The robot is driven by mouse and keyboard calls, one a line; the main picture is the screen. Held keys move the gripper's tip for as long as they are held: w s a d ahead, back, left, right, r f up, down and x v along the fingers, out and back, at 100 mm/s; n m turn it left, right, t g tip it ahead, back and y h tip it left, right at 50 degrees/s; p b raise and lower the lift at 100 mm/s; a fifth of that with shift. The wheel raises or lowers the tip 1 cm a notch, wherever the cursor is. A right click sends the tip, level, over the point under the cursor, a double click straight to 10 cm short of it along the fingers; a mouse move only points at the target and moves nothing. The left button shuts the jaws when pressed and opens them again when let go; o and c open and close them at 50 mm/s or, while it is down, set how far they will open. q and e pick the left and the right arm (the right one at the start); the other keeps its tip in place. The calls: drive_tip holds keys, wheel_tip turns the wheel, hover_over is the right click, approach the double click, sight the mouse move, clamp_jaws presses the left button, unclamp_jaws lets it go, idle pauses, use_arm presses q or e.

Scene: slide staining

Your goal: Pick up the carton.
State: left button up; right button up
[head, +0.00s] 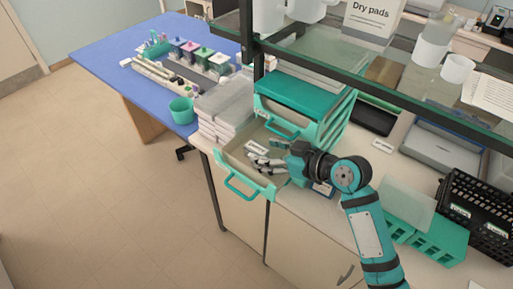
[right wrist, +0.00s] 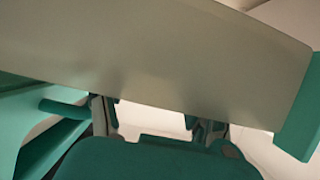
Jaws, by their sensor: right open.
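In the head view a small pale piece with dark marks (head: 257,147) lies in the pulled-out drawer (head: 237,158); I cannot tell whether it is the carton or a label. My right gripper (head: 258,162) is over the drawer, its fingers apart and pointing left, near that piece. In the right wrist view the fingers (right wrist: 155,120) are spread with no object visibly held between them. A wide grey-beige panel (right wrist: 160,55), apparently a drawer wall, crosses that view close by and hides much of what lies beyond. My left gripper is not in view.
The teal drawer cabinet (head: 307,95) stands behind the drawer, with stacked pale boxes (head: 220,110) to its left. A glass shelf with a dark rail (head: 390,85) hangs above. Teal racks (head: 437,240) and a black crate (head: 478,210) stand at the right. A blue table (head: 110,50) is at the left.

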drive_tip(key=c, duration=0.8)
drive_tip(key=shift+c, duration=0.2)
